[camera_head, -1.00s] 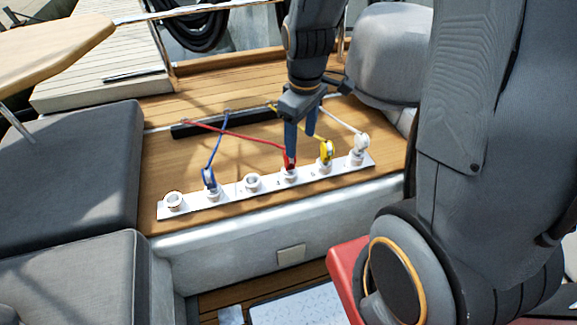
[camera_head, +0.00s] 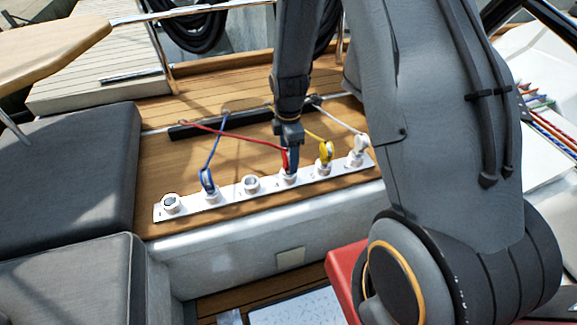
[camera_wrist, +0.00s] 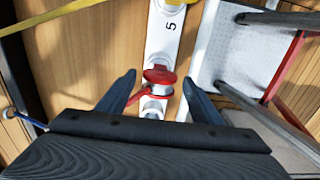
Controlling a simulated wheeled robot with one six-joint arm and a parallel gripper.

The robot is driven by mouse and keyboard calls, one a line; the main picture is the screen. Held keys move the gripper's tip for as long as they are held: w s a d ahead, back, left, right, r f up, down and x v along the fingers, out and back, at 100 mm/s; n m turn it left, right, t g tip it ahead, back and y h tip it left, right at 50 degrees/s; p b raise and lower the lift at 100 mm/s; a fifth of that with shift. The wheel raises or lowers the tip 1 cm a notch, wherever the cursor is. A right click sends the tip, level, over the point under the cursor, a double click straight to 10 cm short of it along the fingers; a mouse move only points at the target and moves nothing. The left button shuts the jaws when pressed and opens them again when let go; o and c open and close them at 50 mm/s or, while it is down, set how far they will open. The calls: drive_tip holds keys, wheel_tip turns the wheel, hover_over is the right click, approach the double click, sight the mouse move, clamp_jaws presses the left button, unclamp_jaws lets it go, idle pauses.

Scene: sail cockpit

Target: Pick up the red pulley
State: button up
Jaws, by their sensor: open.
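The red pulley (camera_wrist: 158,76) sits on a white socket of the white numbered strip (camera_wrist: 165,38), with its red line running off to the left. In the head view the red pulley (camera_head: 285,159) is partly hidden behind my gripper (camera_head: 291,160), which points down at it. In the wrist view my gripper (camera_wrist: 160,92) is open, one finger on each side of the pulley, with clear gaps between fingers and pulley.
On the same strip stand a blue pulley (camera_head: 207,180) to the left, and yellow (camera_head: 325,152) and white (camera_head: 360,146) pulleys to the right, each with its line. Two sockets on the left are empty. Grey cushions (camera_head: 65,165) lie at left.

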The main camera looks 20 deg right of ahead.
drive_tip(key=shift+w+f+p, duration=0.1)
drive_tip(key=shift+f+p, duration=0.35)
drive_tip(key=shift+f, duration=1.6)
drive_tip(key=shift+c, duration=0.5)
drive_tip(key=c, duration=1.2)
drive_tip(key=shift+r, duration=0.1)
drive_tip(key=shift+c, duration=0.2)
